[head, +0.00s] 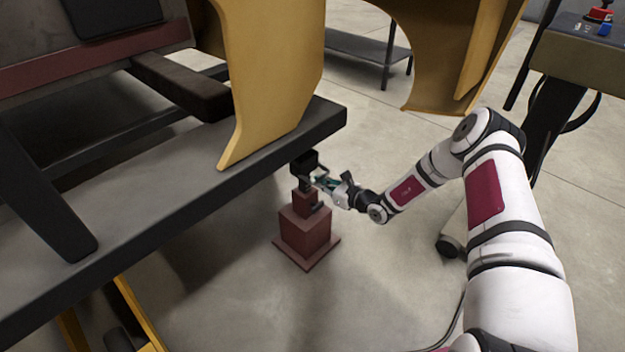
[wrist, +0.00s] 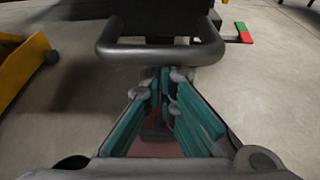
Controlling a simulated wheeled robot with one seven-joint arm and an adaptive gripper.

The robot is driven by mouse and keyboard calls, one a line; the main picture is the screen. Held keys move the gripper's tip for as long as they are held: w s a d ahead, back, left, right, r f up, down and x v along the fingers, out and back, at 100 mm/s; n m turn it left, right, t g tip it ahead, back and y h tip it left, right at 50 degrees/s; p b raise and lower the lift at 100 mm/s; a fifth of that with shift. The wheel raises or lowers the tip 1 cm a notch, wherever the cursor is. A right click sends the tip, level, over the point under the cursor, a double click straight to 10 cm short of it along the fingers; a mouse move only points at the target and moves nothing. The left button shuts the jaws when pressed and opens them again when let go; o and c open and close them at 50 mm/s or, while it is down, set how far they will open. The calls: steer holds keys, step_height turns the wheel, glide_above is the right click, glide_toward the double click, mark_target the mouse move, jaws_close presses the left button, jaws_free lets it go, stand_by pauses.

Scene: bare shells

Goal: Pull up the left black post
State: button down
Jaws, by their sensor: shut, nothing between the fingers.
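A black post (head: 304,163) stands on a stepped dark red pedestal (head: 306,234), close to the near right corner of the grey bench. In the wrist view the dark post (wrist: 160,14) fills the top middle, with a grey U-shaped handle bar (wrist: 160,54) across its front. No second black post can be made out. My gripper (head: 319,183) is beside the post on its right, low near the handle. In the wrist view my gripper's teal fingers (wrist: 164,84) converge just below the bar, shut and empty. I cannot tell whether they touch the bar.
The grey bench (head: 190,205) with yellow curved panels (head: 265,70) lies left of and above the pedestal. A console (head: 585,55) with a red button stands at the upper right. A yellow part (wrist: 22,66) is at the wrist view's left. Floor in front of the pedestal is clear.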

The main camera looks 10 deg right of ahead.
steer(key=shift+r+p, duration=1.6)
steer(key=shift+r, duration=0.65)
steer(key=shift+f+b, duration=1)
steer(key=shift+f, duration=0.45)
steer(key=s+d+p, duration=0.3)
steer(key=s+d, duration=0.2)
steer(key=s, duration=0.2)
steer(key=shift+s+d, duration=0.15)
steer(key=shift+r, duration=0.1)
